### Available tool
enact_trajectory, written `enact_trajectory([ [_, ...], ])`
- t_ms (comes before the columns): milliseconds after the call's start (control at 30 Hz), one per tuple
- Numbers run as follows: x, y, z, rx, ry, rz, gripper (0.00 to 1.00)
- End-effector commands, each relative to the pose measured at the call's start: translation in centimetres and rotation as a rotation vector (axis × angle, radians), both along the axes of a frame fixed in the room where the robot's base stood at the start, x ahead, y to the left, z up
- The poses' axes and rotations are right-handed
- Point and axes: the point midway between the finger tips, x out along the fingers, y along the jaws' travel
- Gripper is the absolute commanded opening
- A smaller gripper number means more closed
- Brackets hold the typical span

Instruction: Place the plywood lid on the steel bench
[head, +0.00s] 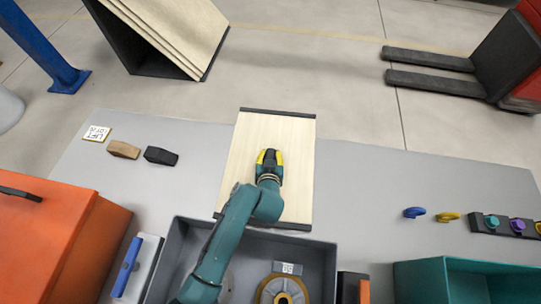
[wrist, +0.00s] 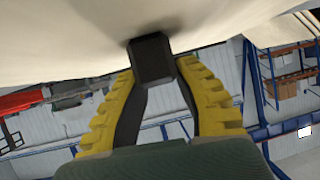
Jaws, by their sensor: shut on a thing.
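The plywood lid (head: 245,165) is a pale board with dark strips along its far and near edges. In the head view it is over the middle of the grey steel bench (head: 365,195), its near edge by the grey bin. I cannot tell whether it touches the bench. My gripper (head: 269,157), with yellow fingers, is above the lid's middle. In the wrist view the fingers (wrist: 153,75) are closed on both sides of a black block-shaped knob (wrist: 152,57) on the lid's pale face (wrist: 70,35).
A grey open bin (head: 325,250) with a round yellow-rimmed item (head: 283,290) stands nearest me. An orange box (head: 60,235) is left, a teal bin (head: 470,268) right.

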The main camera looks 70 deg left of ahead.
Motion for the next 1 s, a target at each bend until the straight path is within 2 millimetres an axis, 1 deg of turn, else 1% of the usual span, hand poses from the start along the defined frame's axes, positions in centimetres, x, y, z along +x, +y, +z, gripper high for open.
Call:
enact_trajectory([
  [67,0.1,0.1,0.0,0.005,-0.004,-0.001,0.00],
  [100,0.0,0.0,-0.2,-0.001,0.000,0.000,0.38],
  [167,0.0,0.0,-0.2,-0.001,0.000,0.000,0.50],
  [200,0.0,0.0,-0.2,-0.001,0.000,0.000,0.52],
  [400,0.0,0.0,-0.2,-0.001,0.000,0.000,0.52],
  [500,-0.1,-0.2,0.2,-0.002,0.001,0.000,0.52],
  [567,-0.4,-0.9,0.5,-0.002,0.002,0.000,0.52],
  [800,-2.0,-4.8,2.7,-0.002,0.002,-0.002,0.52],
  [900,-2.4,-5.8,3.3,-0.002,0.000,-0.001,0.52],
  [1000,-2.6,-6.2,3.5,-0.001,0.000,0.000,0.52],
])
